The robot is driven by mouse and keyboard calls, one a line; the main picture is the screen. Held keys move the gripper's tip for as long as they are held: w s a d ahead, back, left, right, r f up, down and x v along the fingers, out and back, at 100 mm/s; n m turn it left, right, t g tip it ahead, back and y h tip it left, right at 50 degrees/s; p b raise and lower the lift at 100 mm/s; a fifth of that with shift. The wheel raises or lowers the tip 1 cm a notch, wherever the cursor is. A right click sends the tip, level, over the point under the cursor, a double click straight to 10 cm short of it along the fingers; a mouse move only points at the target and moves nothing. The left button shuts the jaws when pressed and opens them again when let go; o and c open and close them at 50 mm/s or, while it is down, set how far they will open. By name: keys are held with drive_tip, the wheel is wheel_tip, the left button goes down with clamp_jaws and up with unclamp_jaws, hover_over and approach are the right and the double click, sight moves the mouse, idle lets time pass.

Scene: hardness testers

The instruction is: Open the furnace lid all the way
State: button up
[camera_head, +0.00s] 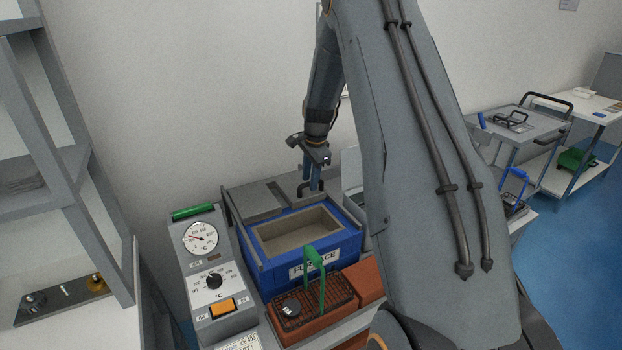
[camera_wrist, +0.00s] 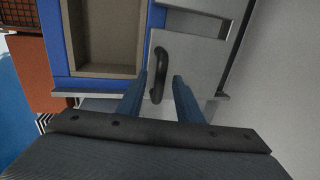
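The blue furnace (camera_head: 345,245) stands on the bench in the head view, its beige cavity (camera_head: 298,232) uncovered. Its grey lid (camera_head: 255,201) lies flat behind the cavity, between side rails. In the wrist view the lid (camera_wrist: 190,55) is right of the cavity (camera_wrist: 103,35). The lid's dark handle (camera_wrist: 160,75) shows there between the fingers of my gripper (camera_wrist: 160,82). The fingers are apart, with narrow gaps seen beside the handle; contact is not clear. In the head view my gripper (camera_head: 311,186) points down at the lid's right part, and the handle is mostly hidden.
A control panel (camera_head: 212,270) with dial, knob and orange switch stands left of the furnace. A green-handled rack (camera_head: 318,290) sits on bricks in front. A wall is close behind. Shelves (camera_head: 45,180) stand at left, carts (camera_head: 520,125) at right.

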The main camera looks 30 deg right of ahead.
wheel_tip(320, 180, up, 8)
drive_tip(key=s+b, duration=0.1)
drive_tip(key=b, duration=0.1)
drive_tip(key=shift+s+f, duration=0.15)
drive_tip(key=shift+s, duration=0.1)
drive_tip(key=shift+s+a, duration=0.1)
idle(0.5)
drive_tip(key=s+a+n, duration=0.6)
drive_tip(key=s, duration=0.4)
drive_tip(key=s+a+f+n, duration=0.1)
drive_tip(key=s+a+n, duration=0.5)
drive_tip(key=s, duration=0.4)
drive_tip(key=s+a+n+g, duration=0.1)
drive_tip(key=s+a+n, duration=0.4)
drive_tip(key=s+a, duration=0.3)
drive_tip(key=s, duration=0.3)
drive_tip(key=shift+f+n, duration=0.25)
drive_tip(key=shift+n, duration=0.15)
drive_tip(key=shift+a, duration=0.15)
